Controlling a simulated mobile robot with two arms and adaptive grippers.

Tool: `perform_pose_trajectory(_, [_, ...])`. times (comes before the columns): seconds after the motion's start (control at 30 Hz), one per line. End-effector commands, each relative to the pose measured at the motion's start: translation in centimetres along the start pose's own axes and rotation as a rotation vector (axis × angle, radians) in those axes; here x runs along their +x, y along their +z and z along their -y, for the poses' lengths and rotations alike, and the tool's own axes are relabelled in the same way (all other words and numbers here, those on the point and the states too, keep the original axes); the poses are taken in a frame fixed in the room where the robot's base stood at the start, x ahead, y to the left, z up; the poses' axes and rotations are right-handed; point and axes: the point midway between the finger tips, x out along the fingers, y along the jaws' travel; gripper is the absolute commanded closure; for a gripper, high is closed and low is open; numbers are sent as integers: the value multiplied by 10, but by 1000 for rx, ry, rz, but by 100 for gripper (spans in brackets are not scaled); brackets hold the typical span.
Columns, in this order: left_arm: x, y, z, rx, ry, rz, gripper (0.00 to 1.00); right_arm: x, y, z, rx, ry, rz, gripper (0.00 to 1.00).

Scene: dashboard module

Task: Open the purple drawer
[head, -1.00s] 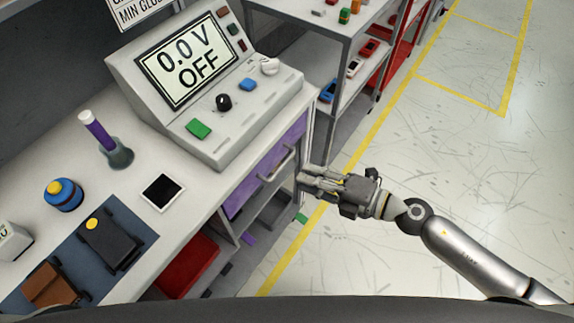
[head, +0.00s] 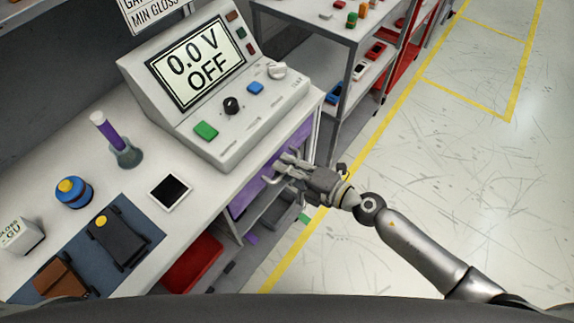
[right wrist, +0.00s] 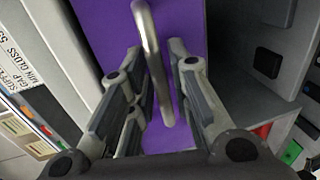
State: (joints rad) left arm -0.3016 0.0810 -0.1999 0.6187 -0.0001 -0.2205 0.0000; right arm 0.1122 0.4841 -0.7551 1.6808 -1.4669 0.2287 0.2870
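The purple drawer (head: 242,200) is in the front of the workbench, below the grey console, and looks shut. Its metal bar handle (head: 267,181) is partly hidden by my right gripper (head: 282,167). In the right wrist view the purple drawer front (right wrist: 190,22) fills the upper middle. The curved handle (right wrist: 150,45) runs between the two fingers of my right gripper (right wrist: 156,75). The fingers are spread, with a gap visible on both sides of the handle. My left gripper is not in view.
A console (head: 215,95) reading "0.0 V OFF" stands on the bench above the drawer. Below are open shelves with a red bin (head: 192,262). A grey shelf rack (head: 345,90) stands behind. The floor (head: 440,190) to the right is clear.

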Motion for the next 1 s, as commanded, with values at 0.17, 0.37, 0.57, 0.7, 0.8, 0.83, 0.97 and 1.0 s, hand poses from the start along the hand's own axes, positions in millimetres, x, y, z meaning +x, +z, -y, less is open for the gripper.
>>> perform_pose_trajectory(0.17, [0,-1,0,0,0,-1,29,1,0,0,-1,-1,0,81])
perform_pose_trajectory(0.37, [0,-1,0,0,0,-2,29,1,0,0,-1,-1,0,95])
perform_pose_trajectory(0.57, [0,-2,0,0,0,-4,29,1,0,0,-1,-1,0,100])
perform_pose_trajectory(0.7, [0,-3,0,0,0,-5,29,1,0,0,-1,-1,0,100])
perform_pose_trajectory(0.8, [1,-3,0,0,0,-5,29,-1,0,1,-1,-2,0,100])
perform_pose_trajectory(0.83, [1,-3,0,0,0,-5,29,-2,0,2,0,-2,0,100])
perform_pose_trajectory(0.97, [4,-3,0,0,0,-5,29,-14,0,6,-2,-4,-1,100])
perform_pose_trajectory(1.0, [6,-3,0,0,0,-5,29,-20,0,8,-1,-5,-1,100])
